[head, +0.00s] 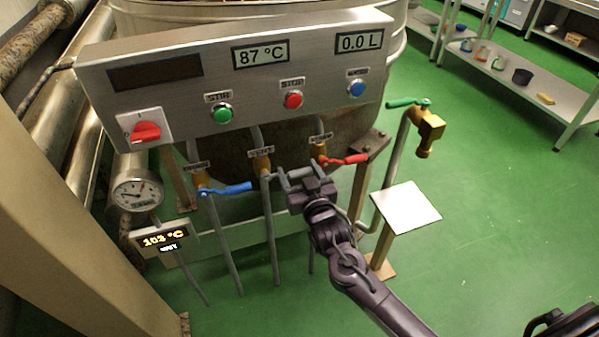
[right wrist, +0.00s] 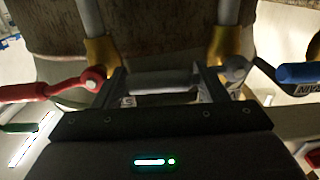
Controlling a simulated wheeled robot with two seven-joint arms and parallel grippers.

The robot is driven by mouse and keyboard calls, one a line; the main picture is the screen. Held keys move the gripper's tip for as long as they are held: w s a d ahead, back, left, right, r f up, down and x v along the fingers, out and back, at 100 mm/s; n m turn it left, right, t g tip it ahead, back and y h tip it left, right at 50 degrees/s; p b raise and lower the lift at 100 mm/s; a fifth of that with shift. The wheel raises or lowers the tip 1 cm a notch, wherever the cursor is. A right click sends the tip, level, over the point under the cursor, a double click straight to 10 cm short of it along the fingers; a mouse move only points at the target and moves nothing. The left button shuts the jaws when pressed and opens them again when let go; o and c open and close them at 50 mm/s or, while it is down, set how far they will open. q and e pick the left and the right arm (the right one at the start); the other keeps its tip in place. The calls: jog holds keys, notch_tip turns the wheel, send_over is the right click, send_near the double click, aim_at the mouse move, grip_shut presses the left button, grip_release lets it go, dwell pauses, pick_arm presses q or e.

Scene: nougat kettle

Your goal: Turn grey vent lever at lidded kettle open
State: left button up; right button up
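The kettle (head: 240,145) stands behind a steel control panel. Below it are three valve levers on brass fittings. The grey vent lever (head: 288,173) is the middle one; its handle (right wrist: 160,82) points sideways, across its pipe. My right gripper (head: 305,184) is at this lever. In the right wrist view its two fingers (right wrist: 160,90) are spread wide, with the grey handle lying lengthwise across the gap between them. I cannot tell whether the fingers touch it. The kettle's lid is out of view. My left gripper is not in view.
A red lever (head: 345,160) is close on the right of my gripper and a blue lever (head: 226,189) on the left. A brass tap with a green handle (head: 407,102) and a white square plate (head: 405,208) stand further right. Green floor there is clear.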

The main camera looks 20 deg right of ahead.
jog(key=c, duration=1.2)
